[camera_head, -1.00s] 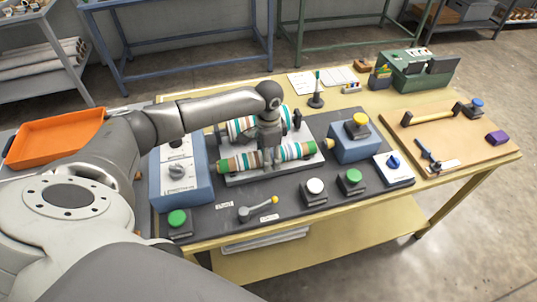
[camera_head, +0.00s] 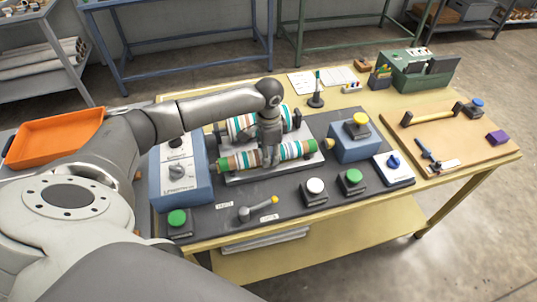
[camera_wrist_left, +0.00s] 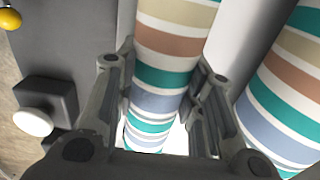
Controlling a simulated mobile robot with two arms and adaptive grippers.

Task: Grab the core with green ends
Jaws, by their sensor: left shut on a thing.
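The core with green ends (camera_head: 292,152) is a striped roll lying across the front of the grey press plate, its green ends showing at both sides. My left gripper (camera_head: 268,160) comes down over its middle and is shut on it. In the left wrist view, the striped core (camera_wrist_left: 164,75) runs between the two fingers of the gripper (camera_wrist_left: 160,125), one on each side. A second striped roll (camera_head: 241,124) lies behind it in the press, partly hidden by my arm. My right gripper is out of view.
Blue machine housings stand at left (camera_head: 183,190) and right (camera_head: 352,141) of the rolls. Buttons (camera_head: 314,188) and a yellow-tipped lever (camera_head: 256,210) sit in front. An orange tray (camera_head: 55,138) is at far left.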

